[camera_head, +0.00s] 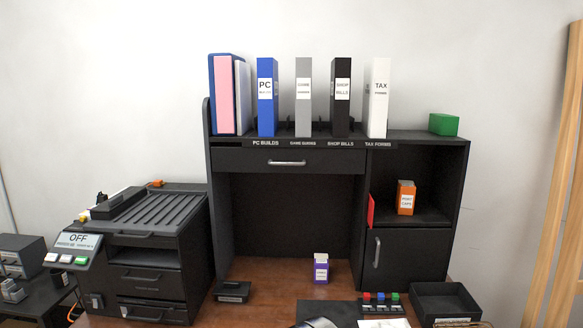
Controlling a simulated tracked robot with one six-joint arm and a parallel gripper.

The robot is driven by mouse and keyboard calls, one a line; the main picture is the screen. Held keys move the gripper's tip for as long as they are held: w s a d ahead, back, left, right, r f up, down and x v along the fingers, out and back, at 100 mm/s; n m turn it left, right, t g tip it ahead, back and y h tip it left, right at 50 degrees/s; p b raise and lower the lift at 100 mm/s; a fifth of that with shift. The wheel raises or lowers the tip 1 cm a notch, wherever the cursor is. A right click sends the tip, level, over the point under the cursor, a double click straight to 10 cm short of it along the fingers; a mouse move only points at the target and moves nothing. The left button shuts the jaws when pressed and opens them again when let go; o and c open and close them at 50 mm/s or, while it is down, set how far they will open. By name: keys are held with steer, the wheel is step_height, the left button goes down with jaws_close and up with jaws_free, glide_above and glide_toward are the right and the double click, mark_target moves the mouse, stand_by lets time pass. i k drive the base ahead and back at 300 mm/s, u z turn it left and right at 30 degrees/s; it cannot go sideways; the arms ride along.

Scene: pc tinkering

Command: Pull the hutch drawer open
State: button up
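The hutch drawer (240,161) is a wide black front under the top shelf of the black hutch (217,195). It sits flush with the hutch and looks shut. Its silver bar handle (286,162) is at the middle of the front, with nothing in front of it. My gripper and arm do not show in this view.
Several binders (303,98) stand on the shelf above the drawer. A purple box (321,269) stands on the wooden desk (270,290) below. A black machine (150,255) is at left, an open black tray (443,302) at right. The space before the drawer is clear.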

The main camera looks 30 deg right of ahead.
mark_target(227, 158)
steer(key=u, duration=0.05)
steer(key=i, duration=1)
steer(key=z, duration=0.05)
